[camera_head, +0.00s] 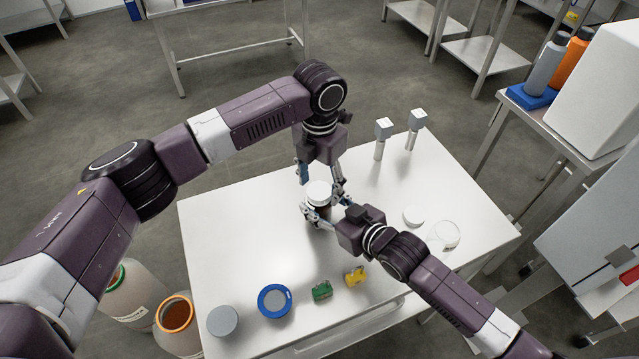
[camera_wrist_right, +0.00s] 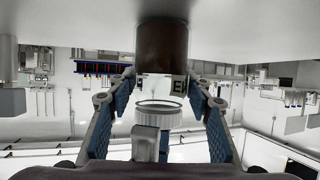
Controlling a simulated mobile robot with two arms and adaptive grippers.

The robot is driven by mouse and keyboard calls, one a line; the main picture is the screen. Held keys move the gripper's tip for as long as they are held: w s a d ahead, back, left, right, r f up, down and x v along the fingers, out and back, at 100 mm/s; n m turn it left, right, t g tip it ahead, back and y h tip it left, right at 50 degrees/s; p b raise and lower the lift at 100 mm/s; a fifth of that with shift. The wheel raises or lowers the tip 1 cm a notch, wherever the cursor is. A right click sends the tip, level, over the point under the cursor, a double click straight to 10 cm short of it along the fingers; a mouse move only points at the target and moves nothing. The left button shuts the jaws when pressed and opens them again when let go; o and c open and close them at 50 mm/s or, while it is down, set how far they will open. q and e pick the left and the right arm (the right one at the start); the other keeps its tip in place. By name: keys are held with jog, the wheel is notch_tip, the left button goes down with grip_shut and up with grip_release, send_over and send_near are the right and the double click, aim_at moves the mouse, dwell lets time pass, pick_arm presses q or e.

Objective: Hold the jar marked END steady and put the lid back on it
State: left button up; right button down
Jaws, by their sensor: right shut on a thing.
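The jar (camera_wrist_right: 162,48) has a dark brown body and a white label whose visible letters begin with E. It stands upright on the white table; the right wrist view shows it upside down. A white ribbed lid (camera_head: 319,188) is at the jar's top; I cannot tell whether it is seated. It also shows in the right wrist view (camera_wrist_right: 170,117). My right gripper (camera_head: 318,212) is shut on the jar from the side, its blue-padded fingers (camera_wrist_right: 160,115) on either side. My left gripper (camera_head: 321,186) points down from above, fingers apart on either side of the lid. Finger contact is unclear.
On the white table (camera_head: 240,235), a white disc (camera_head: 413,216) and a clear round dish (camera_head: 444,235) lie right. Two posts (camera_head: 384,130) stand behind.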

pick_arm(q)
jog(key=shift+r, duration=2.25)
jog(key=shift+c, duration=0.4)
